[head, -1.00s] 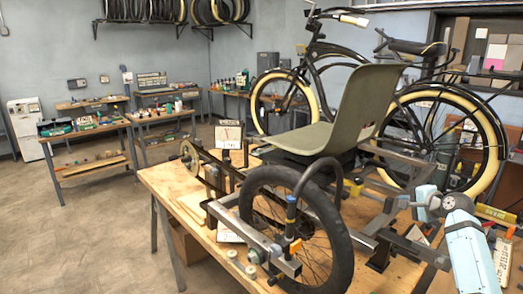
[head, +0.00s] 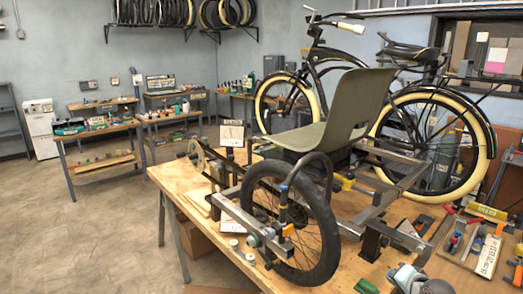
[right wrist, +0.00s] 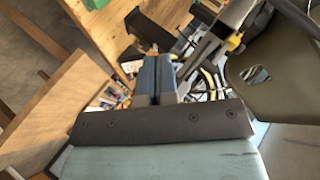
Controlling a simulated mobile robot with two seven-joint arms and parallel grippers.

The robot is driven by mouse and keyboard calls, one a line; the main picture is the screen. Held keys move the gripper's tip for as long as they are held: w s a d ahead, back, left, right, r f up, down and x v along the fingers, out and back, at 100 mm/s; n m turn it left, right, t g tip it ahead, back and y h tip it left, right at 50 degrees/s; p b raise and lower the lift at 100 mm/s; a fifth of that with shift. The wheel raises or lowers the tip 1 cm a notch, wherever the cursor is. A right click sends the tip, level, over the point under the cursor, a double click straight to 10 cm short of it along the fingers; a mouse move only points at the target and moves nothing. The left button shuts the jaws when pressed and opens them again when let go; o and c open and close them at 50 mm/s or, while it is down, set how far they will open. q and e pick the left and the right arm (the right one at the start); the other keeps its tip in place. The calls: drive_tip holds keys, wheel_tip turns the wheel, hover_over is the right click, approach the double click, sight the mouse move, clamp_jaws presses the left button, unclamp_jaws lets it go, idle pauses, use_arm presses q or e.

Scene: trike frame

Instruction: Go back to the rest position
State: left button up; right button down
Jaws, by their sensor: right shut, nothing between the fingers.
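My right gripper (right wrist: 157,75) shows in the right wrist view with its two dark blue-grey fingers together and nothing between them. In the head view only a part of my right arm shows at the bottom right edge, over the near corner of the workbench. The trike frame (head: 372,212) stands on the wooden workbench (head: 170,185), with a grey-green seat (head: 345,115) and a black-tyred wheel (head: 318,235). The seat also shows at the right of the right wrist view (right wrist: 285,70). My left gripper is not in view.
Tools and a yellow-labelled box (head: 486,211) lie on the bench's right side. A black bicycle with cream tyres (head: 478,175) stands behind. Small tables (head: 95,132) and a white cabinet (head: 40,130) stand along the left and back. The floor at left is clear.

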drive_tip(key=s+a+f+n+p, duration=0.1)
drive_tip(key=s+a+f+n, duration=0.4)
drive_tip(key=s, duration=0.5)
drive_tip(key=s+a+f+n, duration=0.2)
drive_tip(key=s+a+f, duration=0.4)
drive_tip(key=s, duration=0.4)
drive_tip(key=s+a+n, duration=0.2)
drive_tip(key=s+a, duration=0.1)
drive_tip(key=s, duration=0.5)
drive_tip(key=s+a+f+n+y+p, duration=0.1)
drive_tip(key=s+a+n, duration=0.2)
drive_tip(key=s, duration=0.5)
drive_tip(key=shift+a+g, duration=0.3)
drive_tip(key=shift+a, duration=0.45)
